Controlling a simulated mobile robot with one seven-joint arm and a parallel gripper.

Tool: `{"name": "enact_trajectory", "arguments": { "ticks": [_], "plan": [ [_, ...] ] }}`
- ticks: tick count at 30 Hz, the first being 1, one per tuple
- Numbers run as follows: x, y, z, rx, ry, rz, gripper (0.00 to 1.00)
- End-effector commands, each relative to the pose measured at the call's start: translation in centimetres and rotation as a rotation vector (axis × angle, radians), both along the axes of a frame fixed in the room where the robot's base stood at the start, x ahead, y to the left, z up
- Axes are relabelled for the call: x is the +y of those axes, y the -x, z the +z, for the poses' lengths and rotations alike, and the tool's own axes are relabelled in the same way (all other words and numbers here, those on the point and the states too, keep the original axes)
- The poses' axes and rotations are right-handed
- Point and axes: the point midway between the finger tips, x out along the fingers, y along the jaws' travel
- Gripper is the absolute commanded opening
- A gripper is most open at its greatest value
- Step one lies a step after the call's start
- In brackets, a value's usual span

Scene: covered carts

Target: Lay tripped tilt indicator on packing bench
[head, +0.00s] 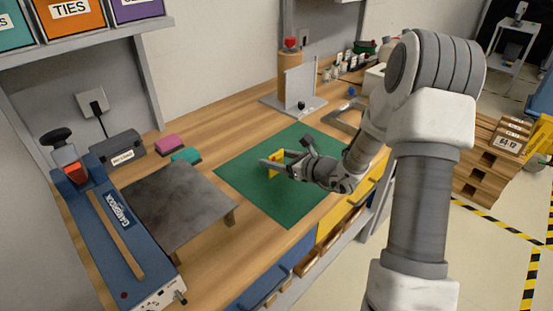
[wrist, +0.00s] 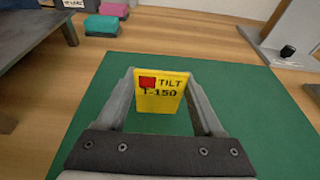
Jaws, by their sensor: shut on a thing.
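The tilt indicator (wrist: 160,95) is a yellow tag marked "TILT T-150" with a red square window. It stands upright between the two fingers of my gripper (wrist: 160,92) in the wrist view. In the head view the indicator (head: 275,157) shows as a small yellow piece at my gripper (head: 275,164), over the green mat. My gripper is shut on it. The packing bench (head: 203,136) is a long wooden top with the green mat (head: 247,184) on it. I cannot tell whether the indicator's lower edge touches the mat.
A grey raised plate (head: 178,203) and a blue sealer (head: 118,235) stand to the left. Pink (head: 172,143) and teal (head: 187,156) blocks lie behind the plate. A grey stand (head: 297,90) is at the back. The mat around my gripper is clear.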

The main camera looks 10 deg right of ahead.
Motion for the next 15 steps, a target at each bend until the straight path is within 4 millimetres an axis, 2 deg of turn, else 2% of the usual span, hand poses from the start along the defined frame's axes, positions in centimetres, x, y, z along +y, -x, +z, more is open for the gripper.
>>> {"name": "enact_trajectory", "arguments": {
  "ticks": [13, 14, 15],
  "plan": [
    [-0.01, 0.00, -0.71, -0.001, 0.000, 0.000, 0.17],
    [-0.01, 0.00, -0.66, -0.001, 0.000, 0.000, 0.70],
    [-0.01, 0.00, -0.54, -0.001, 0.000, 0.000, 0.78]
  ]
}}
